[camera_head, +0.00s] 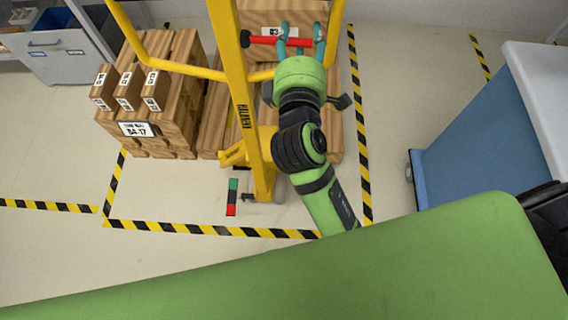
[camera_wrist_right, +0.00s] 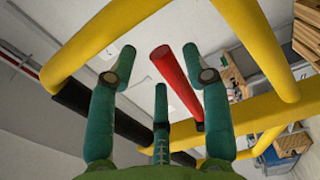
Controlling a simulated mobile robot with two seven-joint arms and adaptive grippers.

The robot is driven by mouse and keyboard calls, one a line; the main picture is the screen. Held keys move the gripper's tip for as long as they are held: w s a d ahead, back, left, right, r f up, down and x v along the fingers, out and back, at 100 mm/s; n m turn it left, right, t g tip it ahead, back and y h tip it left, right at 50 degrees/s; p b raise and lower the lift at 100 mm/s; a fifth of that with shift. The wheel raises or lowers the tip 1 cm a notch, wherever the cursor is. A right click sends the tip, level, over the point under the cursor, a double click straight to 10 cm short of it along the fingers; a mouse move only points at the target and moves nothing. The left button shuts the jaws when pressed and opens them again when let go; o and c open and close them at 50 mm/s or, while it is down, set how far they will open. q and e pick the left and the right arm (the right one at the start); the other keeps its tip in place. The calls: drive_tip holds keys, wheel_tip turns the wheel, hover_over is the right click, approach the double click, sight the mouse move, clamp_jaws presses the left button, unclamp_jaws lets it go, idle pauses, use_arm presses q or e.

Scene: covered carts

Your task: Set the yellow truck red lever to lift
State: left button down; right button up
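The yellow truck (camera_head: 244,95) stands at the top middle of the head view, its mast rising toward me. Its red lever (camera_head: 280,41) lies across the upper frame, pointing right from a dark mount. In the wrist view the red lever (camera_wrist_right: 176,80) shows between the spread teal fingers, nearer the right-hand one. My right gripper (camera_head: 302,36) is open around the lever's free end; I cannot tell whether a finger touches it. It also shows open in the wrist view (camera_wrist_right: 159,60). The yellow handle bars (camera_wrist_right: 95,40) surround it. My left gripper is not in view.
A wooden pallet stack (camera_head: 170,110) with small boxes stands left of the truck. A blue cart (camera_head: 475,125) with a pale top is at right. A red-green panel (camera_head: 232,197) shows near the truck's base. Striped floor tape (camera_head: 200,229) borders the bay; floor between tape and blue cart is clear.

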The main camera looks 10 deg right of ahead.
drive_tip(key=shift+s+f+b, duration=0.15)
drive_tip(key=shift+s+f, duration=0.1)
drive_tip(key=shift+s, duration=0.3)
drive_tip(key=shift+s+f+b, duration=0.15)
drive_tip(key=shift+s+f, duration=0.05)
drive_tip(key=shift+s, duration=0.3)
drive_tip(key=s+a+b, duration=0.1)
drive_tip(key=s+a, duration=0.2)
drive_tip(key=s, duration=0.1)
drive_tip(key=w+a+f+n+g+y+b, duration=0.1)
drive_tip(key=w+a+f+g+y, duration=0.15)
drive_tip(key=f, duration=0.75)
drive_tip(key=w+a+f+n+g+y+b, duration=0.15)
drive_tip(key=a+f, duration=0.25)
drive_tip(key=f, duration=0.6)
use_arm(q)
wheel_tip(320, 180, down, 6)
drive_tip(key=b, duration=0.1)
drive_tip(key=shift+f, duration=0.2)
use_arm(e)
drive_tip(key=s+f+m+g+y, duration=0.2)
drive_tip(key=s+f+g, duration=0.1)
drive_tip(key=f, duration=1.6)
drive_tip(key=shift+s+d+f, duration=0.15)
drive_tip(key=shift+s+d, duration=0.05)
drive_tip(key=shift+s, duration=0.2)
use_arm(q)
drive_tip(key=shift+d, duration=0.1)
